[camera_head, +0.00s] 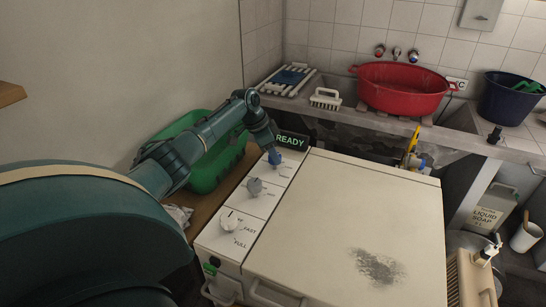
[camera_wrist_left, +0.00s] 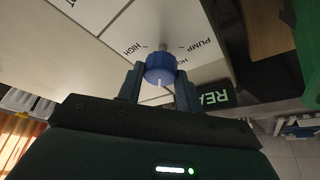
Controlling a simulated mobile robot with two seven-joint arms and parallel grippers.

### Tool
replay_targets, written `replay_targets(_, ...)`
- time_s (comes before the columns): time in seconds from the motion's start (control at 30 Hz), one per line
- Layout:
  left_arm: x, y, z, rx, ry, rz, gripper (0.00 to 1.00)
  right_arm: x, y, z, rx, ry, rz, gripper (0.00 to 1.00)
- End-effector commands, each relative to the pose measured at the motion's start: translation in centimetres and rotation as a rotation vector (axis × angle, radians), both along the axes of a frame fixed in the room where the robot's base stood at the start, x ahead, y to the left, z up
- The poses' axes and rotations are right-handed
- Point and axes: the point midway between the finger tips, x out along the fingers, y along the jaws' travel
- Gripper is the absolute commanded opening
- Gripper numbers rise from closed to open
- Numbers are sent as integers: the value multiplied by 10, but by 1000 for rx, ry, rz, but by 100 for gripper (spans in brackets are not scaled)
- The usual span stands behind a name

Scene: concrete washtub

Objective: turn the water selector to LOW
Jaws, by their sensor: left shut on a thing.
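A blue knob (camera_head: 274,158) sits at the far end of the control strip (camera_head: 262,203) on the cream washing machine. My left gripper (camera_head: 272,151) reaches down to it from behind. In the left wrist view, the blue knob (camera_wrist_left: 160,68) is between the two fingertips of my left gripper (camera_wrist_left: 159,76), which is shut on it. A white pointer line shows on the knob. Printed words HIGH, PUMP and a partly hidden HO are around it; no LOW is readable. My right gripper is not in view.
A grey knob (camera_head: 254,187) and a white knob (camera_head: 230,220) are nearer on the strip. A READY display (camera_head: 291,140) is just behind the blue knob. A green tub (camera_head: 205,165) stands left of the machine. The machine's lid (camera_head: 350,205) is clear.

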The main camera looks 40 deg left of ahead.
Motion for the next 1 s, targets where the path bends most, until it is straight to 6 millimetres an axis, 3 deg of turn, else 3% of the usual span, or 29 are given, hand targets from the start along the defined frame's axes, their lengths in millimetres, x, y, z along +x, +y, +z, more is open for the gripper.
replay_targets(0.4, 1, 0, -2, -1, 0, -215, 13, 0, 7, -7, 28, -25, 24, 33)
replay_targets(1.0, 1, 0, -1, 0, 2, -251, 13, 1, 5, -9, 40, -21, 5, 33)
